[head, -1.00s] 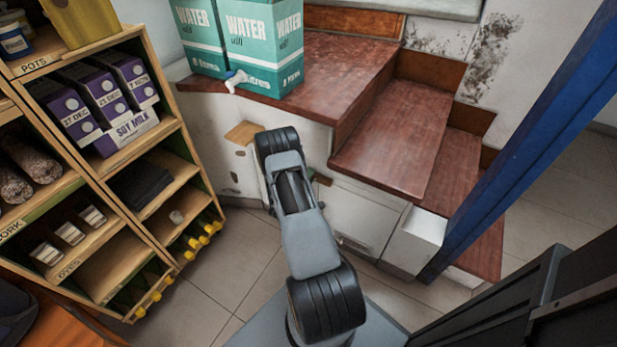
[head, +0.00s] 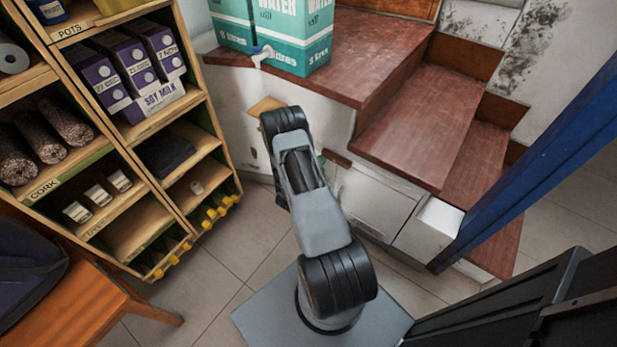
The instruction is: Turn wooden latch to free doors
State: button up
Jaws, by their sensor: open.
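A small dark brown wooden piece (head: 337,159), which looks like the latch, lies across the top of the white doors under the stairs. One white door (head: 372,204) shows to the right of my arm, with a bar handle low on it. My arm stands in front of the left part of the doors and hides it. My gripper is hidden behind my own arm links, so I cannot see its fingers or whether it touches the latch.
Reddish-brown stair treads (head: 415,125) rise above the doors. Green water boxes (head: 300,40) with a white tap stand on the top landing. A wooden shelf unit (head: 215,120) is at left, an orange bench (head: 75,310) at lower left. A blue post (head: 545,165) stands at right. Tiled floor lies between.

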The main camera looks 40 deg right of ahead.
jog(key=v, duration=0.8)
jog(key=shift+p, duration=0.4)
jog(key=shift+a, duration=0.15)
